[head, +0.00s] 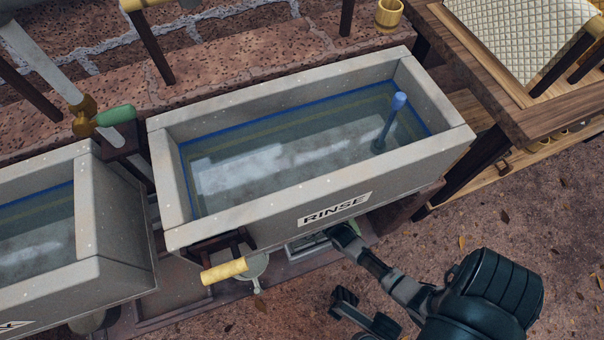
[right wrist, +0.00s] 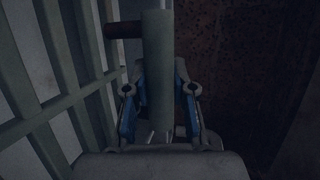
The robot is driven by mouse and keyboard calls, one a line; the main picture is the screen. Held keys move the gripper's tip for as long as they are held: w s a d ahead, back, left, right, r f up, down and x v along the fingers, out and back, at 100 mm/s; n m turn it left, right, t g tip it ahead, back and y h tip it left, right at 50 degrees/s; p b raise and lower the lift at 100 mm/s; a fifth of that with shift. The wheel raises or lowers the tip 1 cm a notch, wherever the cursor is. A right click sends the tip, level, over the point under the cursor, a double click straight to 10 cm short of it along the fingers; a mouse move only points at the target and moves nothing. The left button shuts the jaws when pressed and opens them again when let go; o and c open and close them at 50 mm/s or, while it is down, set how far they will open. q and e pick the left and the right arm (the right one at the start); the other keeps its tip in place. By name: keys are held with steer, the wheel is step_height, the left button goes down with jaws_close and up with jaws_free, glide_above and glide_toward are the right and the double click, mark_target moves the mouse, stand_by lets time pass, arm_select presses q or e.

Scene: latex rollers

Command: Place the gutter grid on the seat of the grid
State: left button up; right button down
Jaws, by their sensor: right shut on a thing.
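The gutter grid (right wrist: 45,130) shows in the right wrist view as pale grey-green slats at the left. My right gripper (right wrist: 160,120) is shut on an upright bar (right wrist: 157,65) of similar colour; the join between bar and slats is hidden. In the head view my right gripper (head: 340,232) reaches in from the lower right, low under the front of the rinse tank. A grey metal piece (head: 305,246) shows beside its tip, partly under the tank. The seat of the grid cannot be made out clearly.
The stone rinse tank (head: 318,212), full of water, overhangs the gripper. A yellow-handled tool (head: 224,271) sticks out left of it. A second tank (head: 110,240) stands at the left, and a wooden table (head: 500,90) at the upper right. The ground at the lower right is open.

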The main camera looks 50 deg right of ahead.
steer(key=shift+f, duration=0.3)
steer(key=c, duration=0.9)
jaws_free()
